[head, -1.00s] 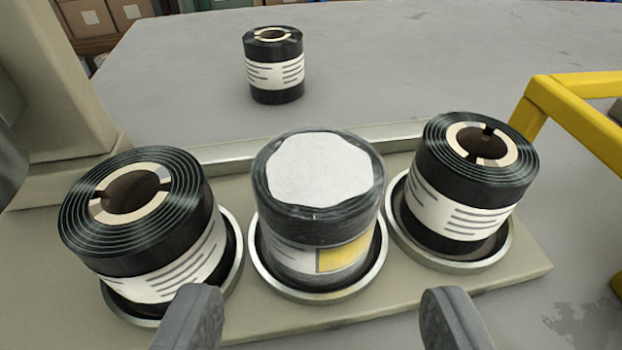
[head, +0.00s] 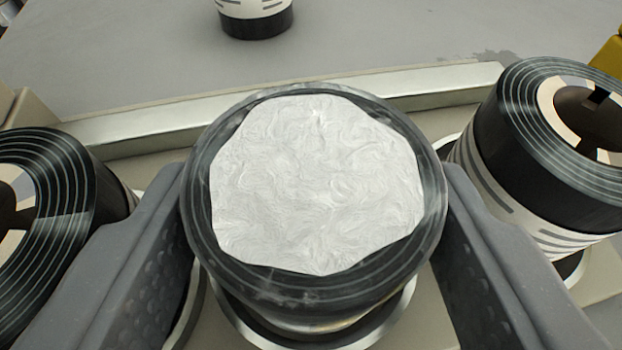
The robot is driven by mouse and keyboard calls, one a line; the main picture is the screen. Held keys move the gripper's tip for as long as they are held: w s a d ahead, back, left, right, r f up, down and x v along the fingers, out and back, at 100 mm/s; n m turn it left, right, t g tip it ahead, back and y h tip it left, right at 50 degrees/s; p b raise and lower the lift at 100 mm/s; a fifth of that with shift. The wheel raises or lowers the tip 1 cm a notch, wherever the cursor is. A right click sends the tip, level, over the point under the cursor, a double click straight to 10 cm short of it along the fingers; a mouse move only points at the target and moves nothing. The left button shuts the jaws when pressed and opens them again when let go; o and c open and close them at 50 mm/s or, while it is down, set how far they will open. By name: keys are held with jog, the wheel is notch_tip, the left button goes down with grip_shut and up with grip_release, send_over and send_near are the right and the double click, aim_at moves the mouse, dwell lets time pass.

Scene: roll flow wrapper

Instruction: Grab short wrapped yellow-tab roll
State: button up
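The short wrapped roll (head: 316,185) stands upright in the middle, with a crinkled white disc on top and a clear film over its dark sides. Only a sliver of its label shows below the top rim; the yellow tab is mostly hidden. It sits in a round metal-rimmed holder (head: 318,343). My gripper (head: 315,190) is open, with one grey finger on the left side of the roll and one on the right. The fingertips are close beside its wall; contact is not clearly visible.
An unwrapped black roll (head: 55,200) stands close to the left finger, and another (head: 520,150) close to the right finger. A metal rail (head: 280,105) runs behind. A further roll (head: 255,18) stands on the grey surface beyond. A bit of yellow frame (head: 612,52) shows at upper right.

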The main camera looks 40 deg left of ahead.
jog(key=c, duration=0.8)
jog(key=shift+r, duration=0.1)
